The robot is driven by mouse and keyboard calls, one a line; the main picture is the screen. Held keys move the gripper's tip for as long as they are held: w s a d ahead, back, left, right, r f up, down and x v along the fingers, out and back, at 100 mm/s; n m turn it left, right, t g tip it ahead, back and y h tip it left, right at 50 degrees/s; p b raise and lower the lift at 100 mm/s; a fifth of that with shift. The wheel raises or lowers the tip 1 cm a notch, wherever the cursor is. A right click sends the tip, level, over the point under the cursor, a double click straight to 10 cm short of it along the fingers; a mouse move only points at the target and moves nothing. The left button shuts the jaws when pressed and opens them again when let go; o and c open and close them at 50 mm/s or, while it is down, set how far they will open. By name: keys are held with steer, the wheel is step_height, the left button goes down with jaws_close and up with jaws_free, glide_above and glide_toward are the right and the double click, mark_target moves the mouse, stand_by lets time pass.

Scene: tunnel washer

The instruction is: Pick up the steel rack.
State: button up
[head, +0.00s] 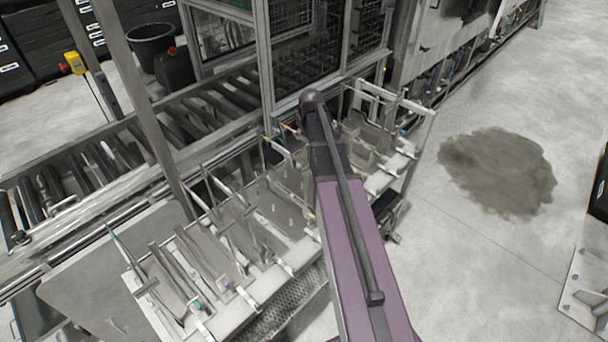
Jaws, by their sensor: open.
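A long, light-grey metal rack-like frame (262,311) with upright bars and slanted plates stands in front of the roller conveyor. It runs from the lower left to the upper middle of the head view. I cannot tell for sure whether this is the steel rack of the task or a fixed part of the machine. My purple arm passes over it and hides part of its middle and right half. My gripper does not show, so its place relative to the rack cannot be told.
A roller conveyor (170,122) runs behind the frame, beside a caged machine (270,75). A dark bucket (151,45) and a black canister (175,70) stand behind it. A dark stain (498,172) marks the open floor at right. A metal base plate (588,285) lies at the lower right.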

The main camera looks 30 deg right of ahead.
mark_target(302, 136)
steer(key=shift+f, duration=0.1)
steer(key=shift+b+x, duration=2.45)
steer(key=shift+x, duration=0.1)
steer(key=shift+d, duration=0.1)
steer(key=shift+c, duration=0.2)
jaws_close()
